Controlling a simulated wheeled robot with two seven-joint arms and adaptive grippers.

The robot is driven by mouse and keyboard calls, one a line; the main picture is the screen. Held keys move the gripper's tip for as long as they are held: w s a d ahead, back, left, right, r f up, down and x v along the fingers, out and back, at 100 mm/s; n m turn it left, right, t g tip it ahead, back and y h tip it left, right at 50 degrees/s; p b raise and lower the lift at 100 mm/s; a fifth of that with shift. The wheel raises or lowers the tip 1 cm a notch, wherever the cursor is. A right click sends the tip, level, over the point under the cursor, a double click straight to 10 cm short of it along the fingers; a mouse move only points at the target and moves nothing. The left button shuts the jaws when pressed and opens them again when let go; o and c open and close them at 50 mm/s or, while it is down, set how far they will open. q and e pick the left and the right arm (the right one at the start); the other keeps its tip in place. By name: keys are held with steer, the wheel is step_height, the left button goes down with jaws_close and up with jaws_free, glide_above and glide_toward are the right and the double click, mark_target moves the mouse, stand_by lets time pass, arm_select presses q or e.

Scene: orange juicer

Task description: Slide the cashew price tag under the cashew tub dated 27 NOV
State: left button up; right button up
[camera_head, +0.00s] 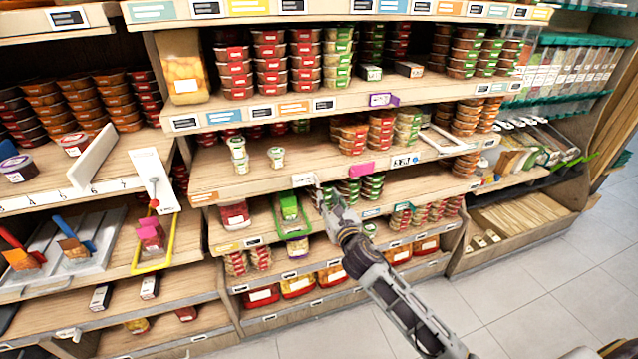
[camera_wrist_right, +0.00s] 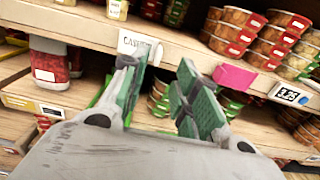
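A white price tag, reading roughly "CASHEW" in the right wrist view (camera_wrist_right: 140,46), is at a wooden shelf's front edge; it also shows in the head view (camera_head: 303,180). My right gripper (camera_head: 320,192) is just below and right of it. In the right wrist view the gripper (camera_wrist_right: 158,82) has its green-padded fingers apart with nothing between them; the left fingertip overlaps the tag's lower edge, and contact is unclear. Small pale tubs with green labels, one stack (camera_head: 238,152) and one single (camera_head: 276,157), stand on that shelf. Their dates are unreadable. My left gripper is out of view.
A pink tag (camera_head: 362,169) and a black-and-white price display (camera_head: 405,161) are on the same shelf edge, right of my gripper. Stacked tubs (camera_head: 381,132) stand behind them. A green container (camera_head: 290,216) is on the shelf below. Bare shelf (camera_head: 305,157) lies right of the single tub.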

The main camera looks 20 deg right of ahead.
mark_target(319, 183)
steer(key=shift+w+a+p, duration=0.15)
steer(key=shift+w+p, duration=0.35)
steer(key=shift+w, duration=4.05)
jaws_close()
